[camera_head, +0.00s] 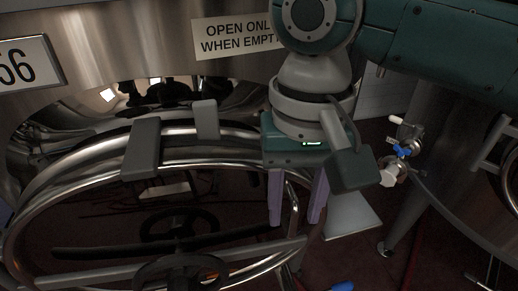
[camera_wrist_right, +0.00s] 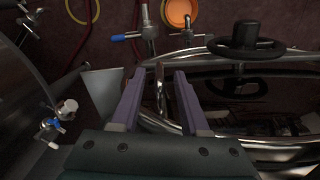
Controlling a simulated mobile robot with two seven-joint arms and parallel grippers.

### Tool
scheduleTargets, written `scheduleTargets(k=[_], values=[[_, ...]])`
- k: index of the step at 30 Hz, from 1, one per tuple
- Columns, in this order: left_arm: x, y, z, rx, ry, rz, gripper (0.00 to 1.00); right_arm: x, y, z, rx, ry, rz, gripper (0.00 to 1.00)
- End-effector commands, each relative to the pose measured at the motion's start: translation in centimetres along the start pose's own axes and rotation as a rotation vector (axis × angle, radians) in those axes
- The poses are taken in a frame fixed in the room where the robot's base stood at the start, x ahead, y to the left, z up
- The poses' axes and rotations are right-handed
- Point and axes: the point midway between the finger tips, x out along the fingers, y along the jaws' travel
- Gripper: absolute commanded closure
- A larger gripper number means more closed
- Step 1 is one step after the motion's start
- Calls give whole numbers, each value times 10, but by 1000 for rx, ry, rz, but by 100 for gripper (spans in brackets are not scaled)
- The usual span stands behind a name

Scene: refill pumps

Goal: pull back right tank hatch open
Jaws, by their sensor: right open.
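The tank hatch (camera_head: 110,165) is a large oval door with a shiny metal rim, below and in front of a reflective oval area in the steel tank wall (camera_head: 130,50). Two black handwheels (camera_head: 180,272) show on it; one also shows in the right wrist view (camera_wrist_right: 245,38). My right gripper (camera_head: 296,222) points down at the hatch's right edge. Its purple fingers are apart, and a thin bent metal handle (camera_head: 291,200) shows between them. In the right wrist view the handle (camera_wrist_right: 160,88) also lies between the fingers (camera_wrist_right: 162,78). Contact is not clear. My left gripper is out of view.
A sign reading "open only when empty" (camera_head: 232,36) is on the tank above the hatch. A valve with a blue handle (camera_head: 403,150) and a hose (camera_head: 440,205) are to the right. An orange round object (camera_wrist_right: 180,12) lies on the dark red floor (camera_wrist_right: 60,50).

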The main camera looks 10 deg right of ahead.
Motion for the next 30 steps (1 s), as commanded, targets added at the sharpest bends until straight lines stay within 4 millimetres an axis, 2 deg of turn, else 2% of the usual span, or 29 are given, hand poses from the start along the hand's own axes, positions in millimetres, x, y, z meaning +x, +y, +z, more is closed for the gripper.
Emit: scheduleTargets(k=[3, 6, 17, 27, 30], values=[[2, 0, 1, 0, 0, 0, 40, 20, 0, 0, 0, -1, 1, 55], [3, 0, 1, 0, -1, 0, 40, 31, 0, 0, -1, 0, 0, 55], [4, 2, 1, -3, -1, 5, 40, 38, 0, 0, -3, 2, -1, 55], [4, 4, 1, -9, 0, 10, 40, 37, 0, 0, -2, 2, -1, 92], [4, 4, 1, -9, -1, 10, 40, 37, 0, 0, -2, 2, -1, 100]])
